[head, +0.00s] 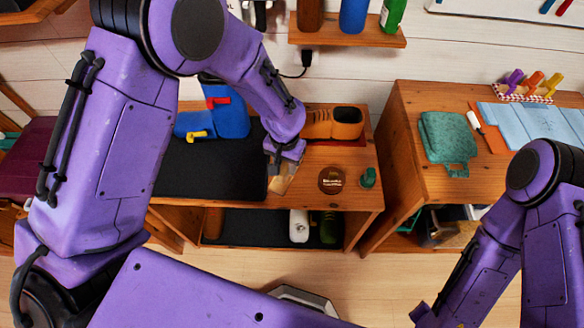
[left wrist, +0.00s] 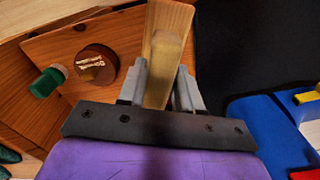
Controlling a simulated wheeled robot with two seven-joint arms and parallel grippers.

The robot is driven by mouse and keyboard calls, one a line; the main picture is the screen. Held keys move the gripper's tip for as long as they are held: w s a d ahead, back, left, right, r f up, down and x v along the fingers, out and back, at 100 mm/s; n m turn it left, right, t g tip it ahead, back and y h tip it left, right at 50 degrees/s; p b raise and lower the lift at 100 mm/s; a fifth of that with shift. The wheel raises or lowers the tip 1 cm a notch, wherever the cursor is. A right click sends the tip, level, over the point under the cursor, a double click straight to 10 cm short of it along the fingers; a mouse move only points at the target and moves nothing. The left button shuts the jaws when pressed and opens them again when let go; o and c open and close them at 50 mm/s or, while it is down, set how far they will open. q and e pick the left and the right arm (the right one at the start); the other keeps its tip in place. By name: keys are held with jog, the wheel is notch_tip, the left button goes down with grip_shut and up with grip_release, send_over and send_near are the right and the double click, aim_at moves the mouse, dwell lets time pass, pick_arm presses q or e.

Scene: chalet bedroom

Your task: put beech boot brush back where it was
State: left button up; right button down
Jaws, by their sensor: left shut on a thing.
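The beech boot brush (left wrist: 167,45) is pale wood, and its handle lies between the fingers of my left gripper (left wrist: 161,72), which is shut on it. In the head view the brush (head: 286,178) shows as a small pale piece under my left gripper (head: 277,164), over the wooden bench (head: 310,195) between the black mat (head: 210,170) and a round dark tin (head: 331,180). I cannot tell whether the brush touches the bench top. My left arm hides part of the bench. My right arm is at the lower right; its gripper fingers are not seen.
A tan boot (head: 346,122) stands behind the tin. A small green-topped item (head: 368,177) stands right of the tin. Shoes (head: 299,225) sit on the lower shelf. A second table (head: 400,105) with cloths is at right.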

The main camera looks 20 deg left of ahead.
pick_arm(q)
jog(key=w+f, duration=0.2)
jog(key=f, duration=0.1)
jog(key=w+f, duration=0.1)
jog(key=f, duration=0.1)
jog(key=shift+w+d+f, duration=0.2)
jog(key=shift+w+d, duration=0.05)
jog(key=shift+w, duration=0.1)
notch_tip(320, 180, down, 2)
jog(key=shift+f+p, duration=0.2)
jog(key=shift+p, duration=0.6)
jog(key=shift+f, duration=0.25)
jog(key=o, duration=0.9)
jog(key=shift+o, duration=0.2)
jog(key=shift+r, duration=0.35)
notch_tip(320, 180, up, 12)
jog(key=shift+s+f+b, duration=0.1)
jog(key=shift+f+b, duration=0.05)
jog(key=shift+b, duration=0.8)
